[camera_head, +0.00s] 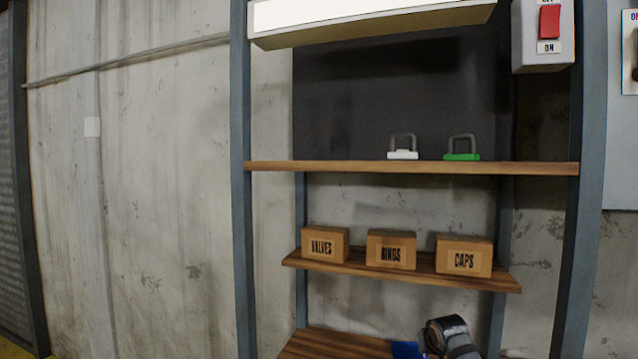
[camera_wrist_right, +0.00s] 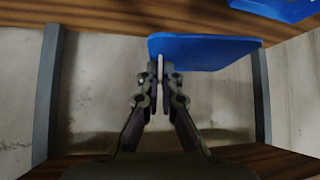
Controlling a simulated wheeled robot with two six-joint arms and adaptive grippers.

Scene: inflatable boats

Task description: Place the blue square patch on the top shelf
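A blue square patch (camera_wrist_right: 205,52) shows in the right wrist view, right at the fingertips. My right gripper (camera_wrist_right: 160,74) is closed around a thin pale strip at the patch's left part, which seems to belong to the patch. In the head view a blue piece (camera_head: 408,350) shows at the bottom edge, mostly cut off, beside my dark grey right arm. The top shelf (camera_head: 330,167) is a wooden board in a grey frame. It holds a white piece (camera_head: 402,155) and a green piece (camera_head: 462,157) with loop handles. My left gripper is not in view.
A middle shelf (camera_head: 360,268) holds boxes marked VALVES (camera_head: 325,244), RINGS (camera_head: 391,250) and CAPS (camera_head: 464,257). The top shelf's left half is clear. A lamp (camera_head: 370,20) hangs above it. Another blue object (camera_wrist_right: 280,8) lies on wood in the wrist view.

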